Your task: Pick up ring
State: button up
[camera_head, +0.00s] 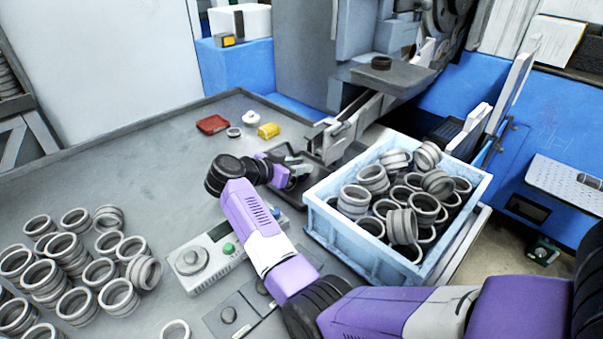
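Many grey metal rings stand in stacks on the grey table at the left, among them this ring (119,297). A single ring (176,330) lies at the bottom edge of the view, partly cut off. More rings (402,226) lie heaped in a light blue crate (352,249) at the right. My gripper (292,168) is at the end of the purple arm, left of the crate and by a dark fixture. Its fingers are small and blend with the dark parts, so their opening and any ring between them cannot be made out.
A scale-like device (193,262) with a green button and a grey control box (229,314) stand near my arm. A grinder plate (394,75) carries a dark ring (381,63). A red tray (212,124) and yellow block (268,131) lie behind. The table's left-middle is clear.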

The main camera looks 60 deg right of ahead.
grip_shut()
jog(key=shift+r, duration=0.1)
